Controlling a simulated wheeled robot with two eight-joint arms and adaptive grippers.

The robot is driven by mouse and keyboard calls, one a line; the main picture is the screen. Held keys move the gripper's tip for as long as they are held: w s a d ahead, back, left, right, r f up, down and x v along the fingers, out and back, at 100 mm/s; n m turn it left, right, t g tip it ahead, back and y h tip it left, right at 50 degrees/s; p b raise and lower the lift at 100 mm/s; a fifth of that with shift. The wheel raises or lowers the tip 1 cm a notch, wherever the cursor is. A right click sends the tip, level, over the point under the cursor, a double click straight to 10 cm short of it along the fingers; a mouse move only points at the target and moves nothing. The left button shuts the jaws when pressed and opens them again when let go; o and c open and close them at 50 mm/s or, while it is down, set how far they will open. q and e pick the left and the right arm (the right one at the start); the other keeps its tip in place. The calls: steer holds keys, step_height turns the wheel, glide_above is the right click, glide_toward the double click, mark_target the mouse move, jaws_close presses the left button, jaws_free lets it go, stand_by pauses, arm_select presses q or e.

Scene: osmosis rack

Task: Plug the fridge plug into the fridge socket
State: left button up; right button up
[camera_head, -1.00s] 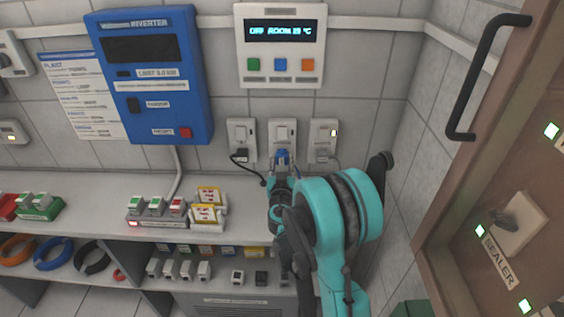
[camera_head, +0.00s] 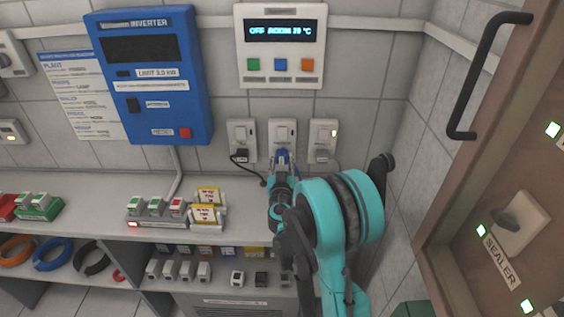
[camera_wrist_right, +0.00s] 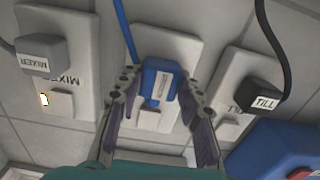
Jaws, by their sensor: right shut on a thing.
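A blue plug (camera_head: 282,155) is at the lower part of the middle white wall socket (camera_head: 283,132), taken as the fridge socket. My right gripper (camera_head: 281,168) reaches up to it from below. In the right wrist view, the fingers (camera_wrist_right: 163,88) are shut on the two sides of the blue plug (camera_wrist_right: 161,78). A blue cable (camera_wrist_right: 124,30) runs up the picture from beside it. The plug overlaps the middle socket plate (camera_wrist_right: 150,122); I cannot tell how deep it sits. Its label is too small to read. My left gripper is not in view.
The till plug (camera_wrist_right: 263,96) and the mixer plug (camera_wrist_right: 40,56) sit in the sockets on either side, close to my fingers. A blue inverter (camera_head: 150,75) and a room display (camera_head: 280,45) hang above. The counter (camera_head: 90,200) holds several switches. A brown door or panel (camera_head: 480,190) stands at right.

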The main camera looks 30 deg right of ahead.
steer(key=shift+w+d, duration=0.1)
steer(key=shift+w, duration=0.05)
steer(key=o, duration=1.1)
steer(key=v, duration=1.1)
steer(key=shift+s+a, duration=0.25)
steer(key=shift+s, duration=0.1)
steer(key=shift+f, duration=0.1)
